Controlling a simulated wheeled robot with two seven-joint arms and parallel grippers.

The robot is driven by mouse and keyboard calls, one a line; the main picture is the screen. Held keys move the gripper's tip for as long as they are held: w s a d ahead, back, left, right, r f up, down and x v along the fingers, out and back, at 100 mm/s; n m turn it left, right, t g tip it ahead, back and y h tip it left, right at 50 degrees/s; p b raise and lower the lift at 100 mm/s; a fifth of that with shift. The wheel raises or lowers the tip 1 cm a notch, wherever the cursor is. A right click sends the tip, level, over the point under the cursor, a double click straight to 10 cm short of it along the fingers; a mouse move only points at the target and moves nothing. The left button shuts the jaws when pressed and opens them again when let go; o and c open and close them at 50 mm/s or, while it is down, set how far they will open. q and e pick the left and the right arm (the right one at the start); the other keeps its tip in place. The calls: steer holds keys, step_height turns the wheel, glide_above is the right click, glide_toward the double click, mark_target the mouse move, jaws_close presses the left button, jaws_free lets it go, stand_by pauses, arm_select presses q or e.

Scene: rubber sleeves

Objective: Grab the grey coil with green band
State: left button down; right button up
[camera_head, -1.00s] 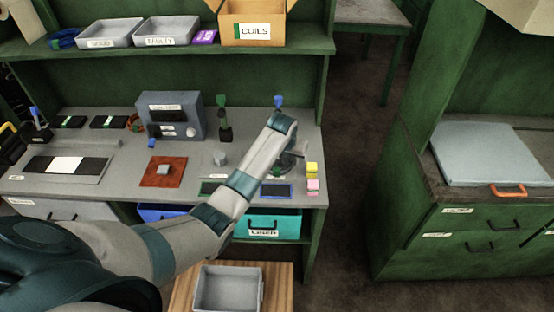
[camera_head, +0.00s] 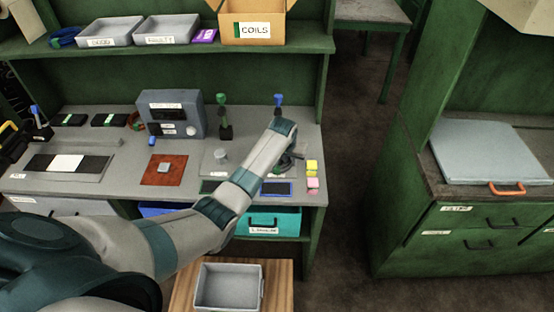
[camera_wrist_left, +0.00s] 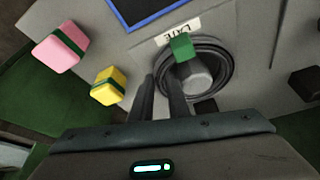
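The grey coil (camera_wrist_left: 229,72) is a ring of dark grey loops with a green band (camera_wrist_left: 182,47) on its far side. It lies around a lighter grey post (camera_wrist_left: 197,76) in the left wrist view. In the head view the coil (camera_head: 299,156) is partly hidden behind my left wrist. My left gripper (camera_wrist_left: 160,88) is over the coil's near left edge, its two dark fingers apart with a gap between them. One finger overlaps the ring and the other is near its outer edge. Whether either touches is unclear. My right gripper is not in view.
A pink block (camera_wrist_left: 60,47) and a yellow block (camera_wrist_left: 109,86), each with a green band, stand close to the left gripper. A blue-edged dark pad (camera_head: 276,188) is at the bench front. A post with a blue top (camera_head: 278,101) rises behind my wrist.

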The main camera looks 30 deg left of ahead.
arm_select(q)
steer(key=shift+w+r, duration=0.1)
steer(key=shift+r, duration=0.05)
steer(key=shift+r+b, duration=0.55)
steer(key=shift+r, duration=0.3)
steer(key=shift+d+r+b, duration=0.2)
steer(key=shift+r+b, duration=0.1)
steer(key=shift+r, duration=0.3)
steer(key=shift+d+r+b, duration=0.15)
steer(key=shift+r+b, duration=0.1)
steer(key=shift+r, duration=0.3)
steer(key=s+d+r+b, duration=0.3)
steer(key=d+r, duration=0.3)
steer(key=d, duration=0.4)
steer(key=shift+s+r, duration=0.4)
steer(key=shift+s, duration=0.2)
steer(key=shift+d, duration=0.1)
